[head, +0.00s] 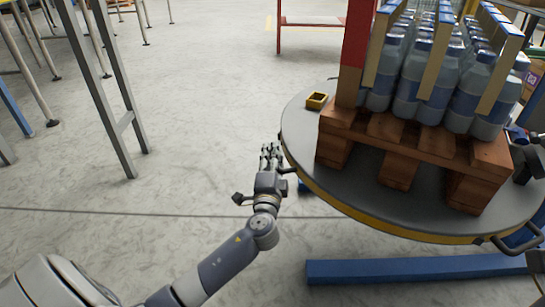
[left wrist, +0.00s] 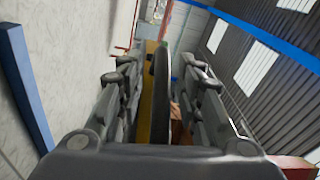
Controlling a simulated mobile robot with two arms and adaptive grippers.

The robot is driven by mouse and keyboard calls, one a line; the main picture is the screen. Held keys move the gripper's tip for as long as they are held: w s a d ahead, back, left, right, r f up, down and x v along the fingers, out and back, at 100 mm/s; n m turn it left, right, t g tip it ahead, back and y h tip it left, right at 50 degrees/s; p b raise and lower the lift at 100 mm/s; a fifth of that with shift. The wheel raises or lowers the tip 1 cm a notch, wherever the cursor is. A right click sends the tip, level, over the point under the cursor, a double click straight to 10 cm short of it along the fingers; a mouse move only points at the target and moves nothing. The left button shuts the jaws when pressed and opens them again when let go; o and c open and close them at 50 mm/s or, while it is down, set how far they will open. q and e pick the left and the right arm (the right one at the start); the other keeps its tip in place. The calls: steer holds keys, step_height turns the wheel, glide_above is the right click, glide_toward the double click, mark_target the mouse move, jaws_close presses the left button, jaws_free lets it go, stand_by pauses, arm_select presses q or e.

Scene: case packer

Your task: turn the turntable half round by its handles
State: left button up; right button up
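The turntable (head: 300,122) is a round grey disc with a yellow rim. A dark handle (head: 500,243) sticks out from its front right rim. My left gripper (head: 270,155) is just outside the left rim. In the left wrist view its two fingers (left wrist: 160,105) are open, with a gap on each side of a dark bar (left wrist: 161,90), which looks like a handle, in front of the yellow rim (left wrist: 147,92). I see no contact. Dark parts at the right edge in the head view look like my right gripper (head: 522,165); its fingers are unclear.
A wooden pallet (head: 385,128) with shrink-packed blue-labelled bottles (head: 430,80) stands on the turntable beside a red post (head: 353,60). A blue beam (head: 400,270) lies on the floor in front.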

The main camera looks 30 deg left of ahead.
arm_select(q)
steer(key=r+v, duration=0.1)
steer(key=v, duration=1.1)
steer(key=shift+f, duration=0.5)
steer(key=shift+a, duration=0.1)
